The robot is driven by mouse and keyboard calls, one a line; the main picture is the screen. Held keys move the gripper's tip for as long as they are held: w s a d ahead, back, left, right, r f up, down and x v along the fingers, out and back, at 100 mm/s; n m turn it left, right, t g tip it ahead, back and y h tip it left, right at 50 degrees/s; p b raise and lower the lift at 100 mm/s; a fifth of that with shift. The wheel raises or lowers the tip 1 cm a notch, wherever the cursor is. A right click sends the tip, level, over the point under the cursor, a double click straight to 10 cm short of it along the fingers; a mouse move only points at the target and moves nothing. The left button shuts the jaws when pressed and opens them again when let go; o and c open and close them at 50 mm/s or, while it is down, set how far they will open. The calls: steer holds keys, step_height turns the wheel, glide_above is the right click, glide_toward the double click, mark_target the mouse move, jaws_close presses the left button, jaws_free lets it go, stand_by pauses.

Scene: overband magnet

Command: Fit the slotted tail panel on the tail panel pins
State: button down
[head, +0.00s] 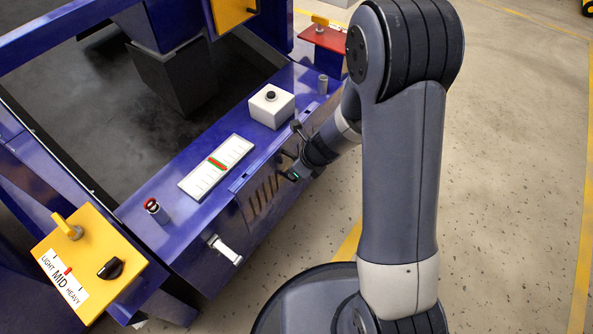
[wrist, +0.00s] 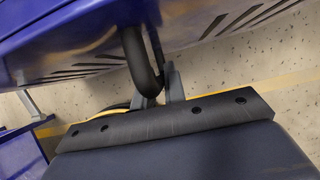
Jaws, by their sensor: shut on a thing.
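The blue slotted panel (head: 262,196) stands against the near side of the blue machine frame, with its dark slots facing me. In the wrist view its slotted face (wrist: 85,62) spans the top, on both sides of a thick black curved handle (wrist: 138,62). My gripper (head: 287,164) is at the panel's right part in the head view. In the wrist view my gripper (wrist: 166,84) is shut on this black handle. The tail panel pins cannot be made out for certain, and whether the panel sits on them cannot be told.
Two grey posts stand on the blue top: one (head: 160,214) with a red ring by it, one (head: 323,84) farther right. A white gauge (head: 215,166) and a white button box (head: 271,106) lie between. A silver latch (head: 225,249) juts out. Floor right is free.

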steer(key=shift+d+f+b, duration=0.1)
steer(key=shift+b, duration=0.55)
steer(key=shift+f+b, duration=0.25)
steer(key=shift+b, duration=0.15)
steer(key=f+b, duration=0.2)
steer(key=f, duration=0.1)
steer(key=f+b, duration=0.2)
steer(key=shift+w+a, duration=0.2)
steer(key=shift+a, duration=0.1)
steer(key=shift+w+a+r, duration=0.1)
stand_by(1.0)
steer(key=shift+f+b, duration=1.55)
steer(key=shift+f, duration=0.4)
steer(key=c, duration=1.4)
jaws_free()
steer(key=p+v, duration=0.6)
steer(key=v, duration=0.5)
steer(key=shift+f, duration=0.1)
